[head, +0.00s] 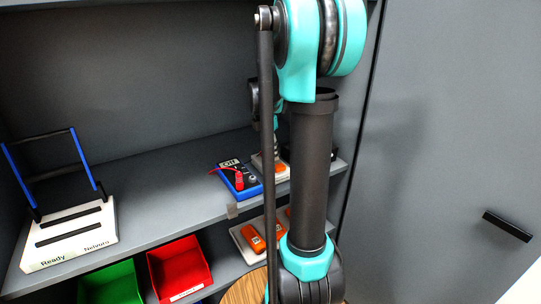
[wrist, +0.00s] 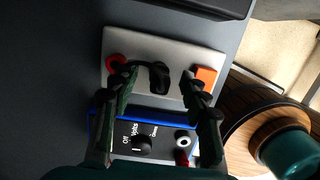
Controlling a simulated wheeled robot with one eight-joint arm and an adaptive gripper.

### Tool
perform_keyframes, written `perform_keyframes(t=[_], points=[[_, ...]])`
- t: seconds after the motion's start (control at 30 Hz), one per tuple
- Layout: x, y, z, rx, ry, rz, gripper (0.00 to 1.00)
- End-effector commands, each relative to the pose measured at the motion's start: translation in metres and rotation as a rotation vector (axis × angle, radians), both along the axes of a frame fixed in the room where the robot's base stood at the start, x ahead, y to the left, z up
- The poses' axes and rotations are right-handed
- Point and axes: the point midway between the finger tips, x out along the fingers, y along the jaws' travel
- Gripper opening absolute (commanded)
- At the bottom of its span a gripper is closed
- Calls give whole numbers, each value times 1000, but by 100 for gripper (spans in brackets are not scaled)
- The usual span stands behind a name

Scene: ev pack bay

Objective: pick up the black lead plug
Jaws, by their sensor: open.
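The black lead plug, as far as I can tell, is the dark rounded piece (wrist: 160,78) over the pale plate (wrist: 150,40) in the wrist view. A dark strand seems to run left from it, near a red ring (wrist: 115,62). My gripper (wrist: 159,76) is open, with one finger on each side of the dark piece. Contact and height difference cannot be told. In the head view my arm hides the gripper and the plug.
A blue meter (wrist: 120,126) with a dial lies beside the plate; it also shows on the shelf (head: 229,165). An orange block (wrist: 206,76) sits by my right finger. A white stand (head: 70,240) is at left, red (head: 180,265) and green (head: 112,285) bins below.

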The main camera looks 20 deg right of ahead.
Motion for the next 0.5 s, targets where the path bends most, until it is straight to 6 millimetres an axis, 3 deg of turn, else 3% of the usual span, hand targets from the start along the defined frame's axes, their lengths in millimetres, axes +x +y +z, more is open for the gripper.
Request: perform_keyframes(t=[0.23,0.5], points=[[0,0,-2,0,0,0,46],[0,0,-2,0,0,0,13]])
